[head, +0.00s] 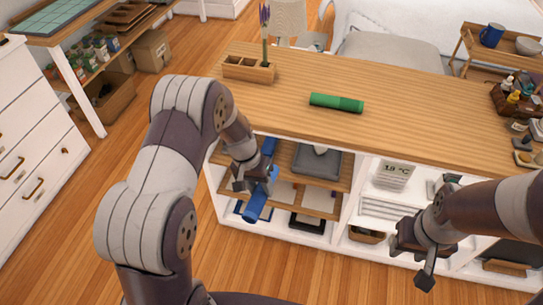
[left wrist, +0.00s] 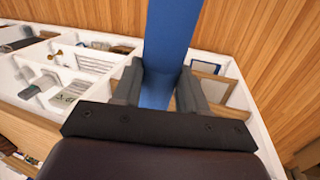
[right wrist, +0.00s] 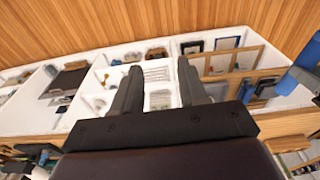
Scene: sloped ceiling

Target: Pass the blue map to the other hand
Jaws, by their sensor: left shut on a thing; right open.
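The blue map (head: 257,200) is a rolled blue tube held in front of the wooden shelf unit, tilted in the head view. My left gripper (head: 257,181) is shut on it near its middle, with the tube running out above and below the fingers. In the left wrist view the blue map (left wrist: 168,40) passes between the two fingers. My right gripper (head: 418,262) is open and empty, to the right of the map and apart from it. In the right wrist view part of the blue map (right wrist: 300,75) shows at the right edge.
A green roll (head: 336,103) lies on the wooden tabletop (head: 400,115). A wooden organizer (head: 248,69) stands at the back left. Small bottles and a brown box (head: 515,98) stand at the right end. Open white shelves lie below the top, behind both grippers.

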